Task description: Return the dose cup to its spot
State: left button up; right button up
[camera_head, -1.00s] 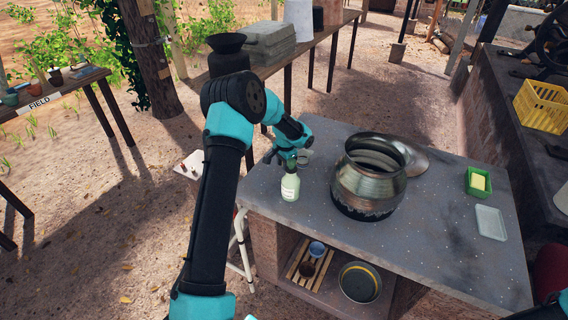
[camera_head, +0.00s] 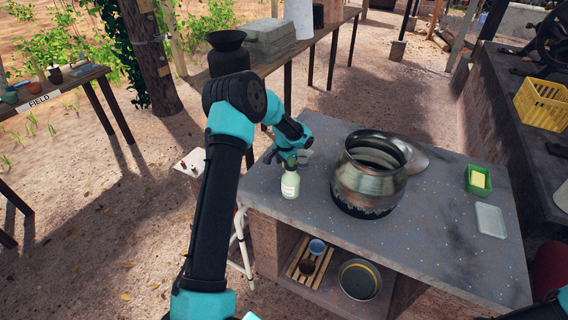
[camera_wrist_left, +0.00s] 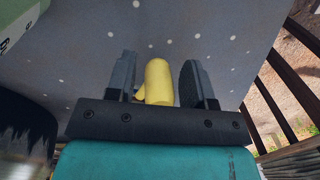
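My left gripper (camera_head: 289,158) is low over the table (camera_head: 430,245), just behind a pale green bottle (camera_head: 290,186). In the left wrist view, the gripper (camera_wrist_left: 160,75) has its fingers apart, with a yellow rounded piece (camera_wrist_left: 158,82) between them. This piece may be the dose cup; a small yellow part sticks out on its left side. Gaps show between it and the fingers. In the head view the arm and gripper hide it. I cannot make out a marked spot for the cup. My right gripper is out of view.
A large metal pot (camera_head: 368,180) stands right of the bottle, with a round lid behind it. A green tray with a yellow block (camera_head: 478,181) and a clear flat lid (camera_head: 490,221) lie at the right. The table's middle right is clear.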

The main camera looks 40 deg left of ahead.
pick_arm(q)
jog(key=shift+o, duration=0.7)
notch_tip(320, 180, up, 17)
jog(key=d, duration=0.1)
jog(key=shift+r, duration=0.2)
jog(key=shift+s+d+f, duration=0.1)
jog(key=shift+s, duration=0.05)
